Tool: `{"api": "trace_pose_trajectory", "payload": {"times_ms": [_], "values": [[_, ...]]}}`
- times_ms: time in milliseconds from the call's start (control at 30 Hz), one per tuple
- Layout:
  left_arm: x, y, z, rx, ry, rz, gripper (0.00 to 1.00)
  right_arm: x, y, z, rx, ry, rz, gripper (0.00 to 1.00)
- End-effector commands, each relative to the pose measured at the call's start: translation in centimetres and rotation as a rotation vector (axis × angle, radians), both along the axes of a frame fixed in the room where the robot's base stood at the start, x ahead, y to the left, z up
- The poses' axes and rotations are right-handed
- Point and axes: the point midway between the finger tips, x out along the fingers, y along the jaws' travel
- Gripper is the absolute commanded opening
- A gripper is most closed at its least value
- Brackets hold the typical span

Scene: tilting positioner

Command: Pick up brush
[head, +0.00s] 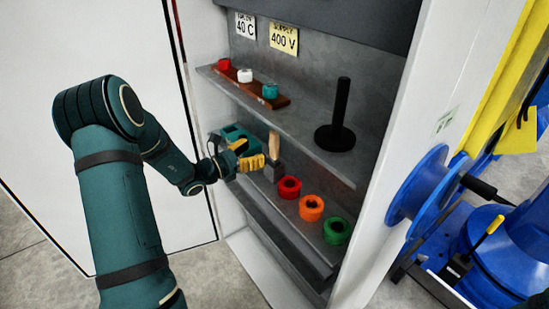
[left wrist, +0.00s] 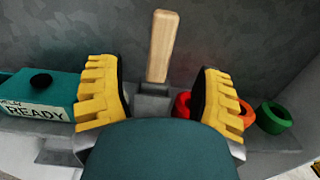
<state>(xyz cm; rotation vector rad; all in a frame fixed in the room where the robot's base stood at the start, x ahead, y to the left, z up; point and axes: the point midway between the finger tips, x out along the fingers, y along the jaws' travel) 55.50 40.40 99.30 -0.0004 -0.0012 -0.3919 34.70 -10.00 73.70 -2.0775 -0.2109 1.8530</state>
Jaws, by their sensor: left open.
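The brush shows as a light wooden handle (head: 274,145) standing upright on the lower shelf, its lower end at a small grey block or holder. In the left wrist view the handle (left wrist: 163,47) stands ahead, between the lines of the two fingers; any bristles cannot be made out. My left gripper (head: 249,156) is open, with yellow fingers, just left of the brush. In the left wrist view the open gripper (left wrist: 160,84) has nothing between its fingers. My right gripper is not in view.
A teal box (left wrist: 40,100) stands left of the brush. Red (head: 289,187), orange (head: 311,207) and green (head: 336,230) rings lie to its right. The upper shelf (head: 310,140) overhangs, holding a black post (head: 341,115) and tape rolls on a wooden strip (head: 250,88).

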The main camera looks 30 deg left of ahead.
Motion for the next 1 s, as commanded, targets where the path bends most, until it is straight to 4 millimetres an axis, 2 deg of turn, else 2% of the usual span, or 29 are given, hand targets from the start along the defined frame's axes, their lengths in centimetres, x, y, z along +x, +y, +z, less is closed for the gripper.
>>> {"api": "trace_pose_trajectory", "payload": {"times_ms": [100,367,700,967,1000], "values": [[1.5,-0.6,-0.1,0.000,0.001,-0.002,0.67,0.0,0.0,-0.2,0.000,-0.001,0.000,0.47],[2.8,-1.2,-0.1,0.000,0.001,-0.002,0.67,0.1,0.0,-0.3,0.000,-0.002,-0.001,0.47],[6.7,-2.9,-0.3,0.002,0.001,-0.002,0.67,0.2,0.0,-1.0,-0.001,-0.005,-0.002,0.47],[7.0,-3.0,-0.2,0.001,0.002,-0.001,0.68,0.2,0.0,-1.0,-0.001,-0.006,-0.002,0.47],[7.0,-3.0,-0.2,0.001,0.002,-0.001,0.54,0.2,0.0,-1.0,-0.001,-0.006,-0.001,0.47]]}}
